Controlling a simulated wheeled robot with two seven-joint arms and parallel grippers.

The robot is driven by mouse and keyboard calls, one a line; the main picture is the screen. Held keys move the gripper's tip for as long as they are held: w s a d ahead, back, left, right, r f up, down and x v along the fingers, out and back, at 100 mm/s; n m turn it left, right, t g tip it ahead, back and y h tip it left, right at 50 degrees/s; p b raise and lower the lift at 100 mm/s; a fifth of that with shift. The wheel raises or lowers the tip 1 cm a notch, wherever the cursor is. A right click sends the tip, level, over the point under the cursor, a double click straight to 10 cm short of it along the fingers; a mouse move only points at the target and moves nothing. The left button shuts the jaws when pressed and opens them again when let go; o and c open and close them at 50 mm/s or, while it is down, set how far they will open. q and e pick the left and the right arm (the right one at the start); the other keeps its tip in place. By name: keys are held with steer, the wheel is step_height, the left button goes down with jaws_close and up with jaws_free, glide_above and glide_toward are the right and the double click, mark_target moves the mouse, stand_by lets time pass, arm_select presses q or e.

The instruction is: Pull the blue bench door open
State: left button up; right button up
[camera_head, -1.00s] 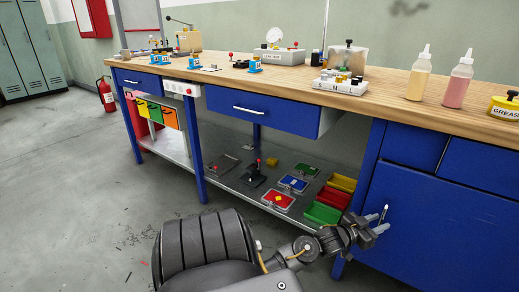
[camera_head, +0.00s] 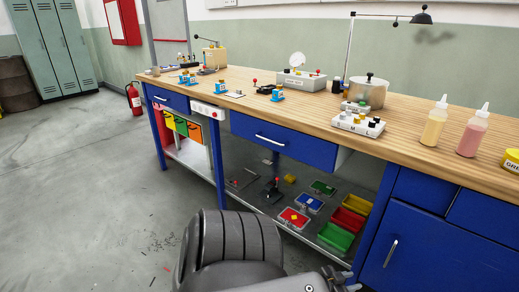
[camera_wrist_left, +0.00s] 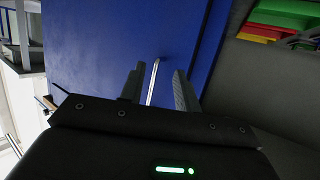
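The blue bench door (camera_head: 440,252) is at the lower right in the head view and looks shut. Its upright silver bar handle (camera_head: 390,253) is near the door's left edge. My left gripper (camera_head: 346,281) is at the bottom edge, lower left of the handle in the picture, mostly cut off. In the left wrist view the left gripper (camera_wrist_left: 158,72) is open. The handle (camera_wrist_left: 153,82) shows between its two fingers, nearer the left finger, with a gap on both sides. The door (camera_wrist_left: 95,55) fills the area behind. My right gripper is not in view.
The wooden bench top (camera_head: 310,105) carries two bottles, a labelled white rack (camera_head: 358,124) and small devices. A blue drawer (camera_head: 285,142) hangs beneath. Red, green and yellow bins (camera_head: 347,220) sit on the lower shelf beside the door. Grey floor (camera_head: 90,200) is clear at left.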

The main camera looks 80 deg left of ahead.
arm_select(q)
steer(key=s+d+f+m+g+h+p, duration=0.1)
steer(key=s+d+f+g+p, duration=0.25)
steer(key=s+p, duration=0.4)
steer(key=s+d+f+g+p, duration=0.2)
steer(key=s+d+g+p, duration=0.15)
steer(key=s+p, duration=0.45)
steer(key=s+d+r+m+g+p, duration=0.1)
steer(key=s+d+g+p, duration=0.1)
steer(key=s+d+p, duration=0.2)
steer(key=s+d+r+m+g+p, duration=0.1)
steer(key=s+d+g+p, duration=0.2)
steer(key=s+p, duration=0.7)
steer(key=s+d, duration=0.1)
steer(key=s, duration=0.4)
steer(key=shift+d+r+h+p, duration=0.2)
steer(key=shift+r+h+p, duration=0.1)
steer(key=shift+r+p, duration=0.1)
